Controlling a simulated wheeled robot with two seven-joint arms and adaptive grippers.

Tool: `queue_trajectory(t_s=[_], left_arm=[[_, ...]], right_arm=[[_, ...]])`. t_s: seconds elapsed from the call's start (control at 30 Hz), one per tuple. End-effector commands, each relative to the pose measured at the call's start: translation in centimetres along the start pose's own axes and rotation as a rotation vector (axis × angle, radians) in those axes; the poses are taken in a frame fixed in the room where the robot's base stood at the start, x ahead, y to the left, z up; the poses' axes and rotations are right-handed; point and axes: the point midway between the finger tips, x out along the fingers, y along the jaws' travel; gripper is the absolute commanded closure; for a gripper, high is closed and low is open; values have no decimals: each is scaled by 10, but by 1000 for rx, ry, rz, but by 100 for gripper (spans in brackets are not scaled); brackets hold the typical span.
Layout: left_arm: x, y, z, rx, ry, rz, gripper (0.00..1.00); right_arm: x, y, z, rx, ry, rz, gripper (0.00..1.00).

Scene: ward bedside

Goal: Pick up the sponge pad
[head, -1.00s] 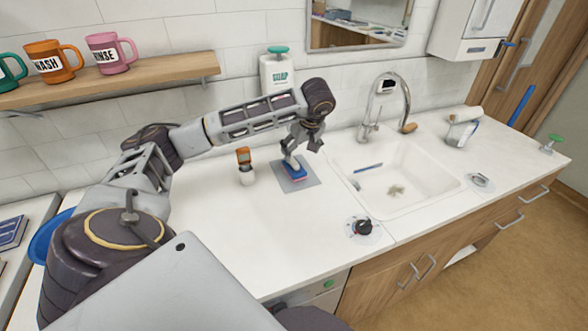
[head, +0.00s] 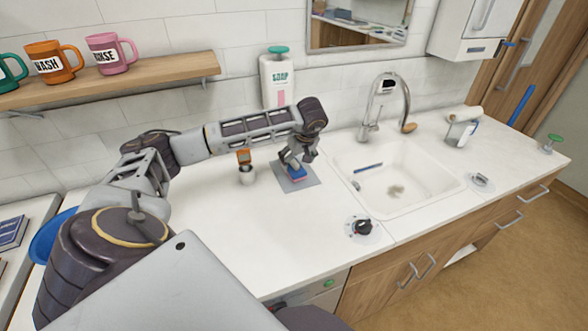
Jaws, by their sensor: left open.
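The sponge pad (head: 297,174) is small and blue with a reddish lower edge. It lies on a grey square mat (head: 298,186) on the white counter, left of the sink. My left gripper (head: 296,168) points down right over the sponge pad, its fingers open and close around or just above it. The fingers hide part of the pad, and I cannot tell whether they touch it. My right gripper is not in view.
A small white bottle with an orange top (head: 245,172) stands just left of the mat. A soap bottle (head: 278,82) stands behind my arm. The sink (head: 428,194) and a black knob (head: 362,227) are to the right.

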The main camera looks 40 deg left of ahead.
Motion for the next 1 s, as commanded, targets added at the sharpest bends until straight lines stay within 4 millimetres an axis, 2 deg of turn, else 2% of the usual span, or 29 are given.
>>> queue_trajectory(t_s=[0.23,0.5,0.7,1.0], left_arm=[[23,-1,-2,0,-1,-3,20],[47,-1,-2,0,0,-1,20],[49,-1,-2,0,1,0,20],[49,-1,-2,0,0,0,20]], right_arm=[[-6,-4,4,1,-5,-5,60],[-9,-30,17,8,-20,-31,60],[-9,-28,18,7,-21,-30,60],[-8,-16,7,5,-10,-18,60]])
